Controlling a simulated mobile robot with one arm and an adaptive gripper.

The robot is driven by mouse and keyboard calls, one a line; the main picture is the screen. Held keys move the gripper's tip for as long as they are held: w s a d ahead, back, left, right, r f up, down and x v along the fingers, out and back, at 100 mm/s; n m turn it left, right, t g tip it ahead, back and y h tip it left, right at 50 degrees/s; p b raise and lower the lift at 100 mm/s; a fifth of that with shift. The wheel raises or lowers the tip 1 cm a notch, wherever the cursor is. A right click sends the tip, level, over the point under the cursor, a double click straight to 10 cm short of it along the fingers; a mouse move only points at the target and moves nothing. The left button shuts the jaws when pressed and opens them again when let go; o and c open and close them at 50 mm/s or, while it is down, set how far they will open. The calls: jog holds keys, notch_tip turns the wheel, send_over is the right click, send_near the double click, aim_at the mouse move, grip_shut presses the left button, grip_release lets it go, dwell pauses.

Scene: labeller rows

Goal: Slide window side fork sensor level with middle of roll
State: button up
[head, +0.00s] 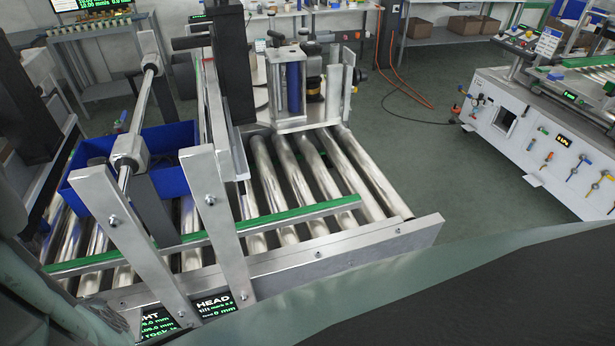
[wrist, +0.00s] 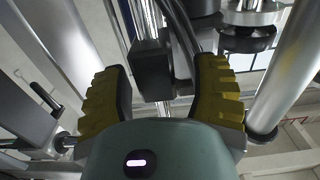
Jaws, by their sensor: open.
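My gripper (wrist: 163,68) shows in the wrist view, its two yellow-padded fingers apart. A black block (wrist: 153,72) on a metal rod or rail shows between the fingers, with visible gaps to both pads. It may be the fork sensor, but I cannot tell for sure, nor whether it lies within the fingers' reach. No label roll is clearly identifiable, so the sensor's level against its middle cannot be read. In the head view, the labeller's metal frame (head: 215,205) and a round shaft with a clamp (head: 131,150) stand over the conveyor. My gripper is not identifiable there.
Roller conveyor (head: 300,185) with a green-edged guide rail (head: 290,215) runs below the frame. A blue crate (head: 95,185) stands behind the shaft. Small displays (head: 215,305) sit at the front. Open floor (head: 430,150) separates this machine from a white machine (head: 540,130) at right.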

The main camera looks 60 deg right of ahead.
jog(key=shift+d, duration=0.1)
jog(key=shift+c, duration=0.2)
grip_shut()
jog(key=shift+f+b, duration=1.55)
jog(key=shift+f, duration=0.35)
jog(key=shift+r, duration=0.15)
jog(key=shift+o, duration=0.2)
grip_release()
jog(key=shift+r, duration=0.2)
jog(key=shift+r, duration=4.85)
